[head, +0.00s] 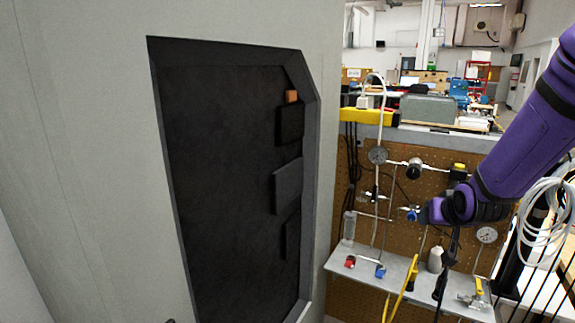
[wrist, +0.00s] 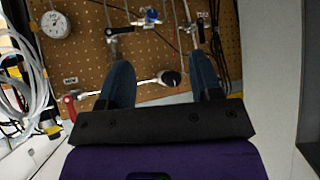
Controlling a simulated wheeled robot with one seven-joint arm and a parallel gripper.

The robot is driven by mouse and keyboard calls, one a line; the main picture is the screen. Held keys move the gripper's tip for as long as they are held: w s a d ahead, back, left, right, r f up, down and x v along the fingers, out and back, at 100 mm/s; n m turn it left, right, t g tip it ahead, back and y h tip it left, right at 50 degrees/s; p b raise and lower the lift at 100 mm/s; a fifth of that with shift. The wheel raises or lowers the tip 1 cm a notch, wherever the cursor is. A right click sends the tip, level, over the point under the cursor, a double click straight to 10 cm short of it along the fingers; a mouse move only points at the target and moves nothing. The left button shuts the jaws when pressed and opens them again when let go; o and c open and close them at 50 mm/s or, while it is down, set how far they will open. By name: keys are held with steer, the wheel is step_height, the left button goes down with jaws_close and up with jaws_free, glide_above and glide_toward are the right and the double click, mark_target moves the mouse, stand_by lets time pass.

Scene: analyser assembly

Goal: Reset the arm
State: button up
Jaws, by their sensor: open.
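My purple arm (head: 525,140) reaches in from the right edge of the head view, in front of the pegboard panel. Its wrist end hangs near the small shelf; the fingers are hard to make out there. In the wrist view my gripper (wrist: 161,75) shows two dark blue fingers spread wide apart. Nothing is between them but the pegboard and fittings behind. I cannot tell how far the fingertips are from the fittings.
A pegboard (head: 400,185) carries gauges (head: 378,155), tubes and valves. A grey shelf (head: 335,262) below holds small fittings and a white bottle (head: 435,260). A coiled white hose (head: 545,215) hangs at right. A large pale cabinet with a dark recessed panel (head: 220,150) fills the left.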

steer(key=s+a+r+g, duration=0.1)
steer(key=s+a+r, duration=0.1)
steer(key=s+r, duration=0.3)
steer(key=s+a+r+n+g, duration=0.1)
steer(key=s+r, duration=0.4)
steer(key=s, duration=0.9)
steer(key=s+a+r+g+y, duration=0.1)
steer(key=s+a+r+g, duration=0.1)
steer(key=s+r, duration=0.4)
steer(key=s, duration=0.4)
steer(key=shift+a+n+g, duration=0.3)
steer(key=shift+a+n, duration=0.1)
